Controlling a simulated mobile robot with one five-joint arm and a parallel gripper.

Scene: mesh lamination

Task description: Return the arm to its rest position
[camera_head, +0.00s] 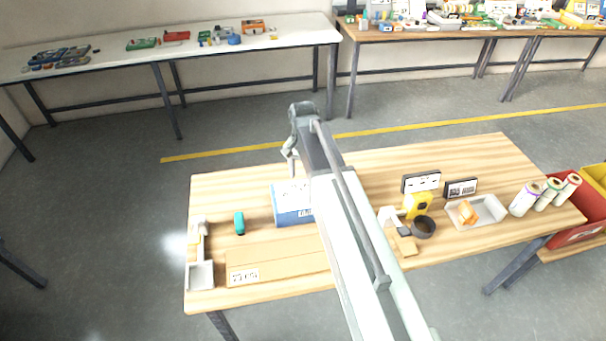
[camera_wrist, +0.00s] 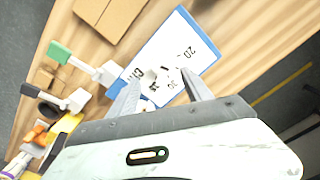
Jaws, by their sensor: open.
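My arm reaches out over the wooden table (camera_head: 360,165), with my gripper (camera_head: 290,160) at the far end above a blue and white box (camera_head: 292,215). In the wrist view my gripper (camera_wrist: 160,88) has its two fingers spread apart, with no object clearly held between them. The printed white face of the box (camera_wrist: 178,45) lies beyond the fingertips. Small pale pieces show near the box face between the fingers; I cannot tell what they are. My arm hides part of the box and the table's middle in the head view.
On the table are a teal item (camera_head: 240,223), a flat cardboard piece (camera_head: 280,267), a yellow dispenser (camera_head: 416,205), a dark cup (camera_head: 424,228), a white tray (camera_head: 490,211) and white rolls (camera_head: 524,199). A red bin (camera_head: 580,232) stands at right. Benches (camera_head: 100,70) line the wall.

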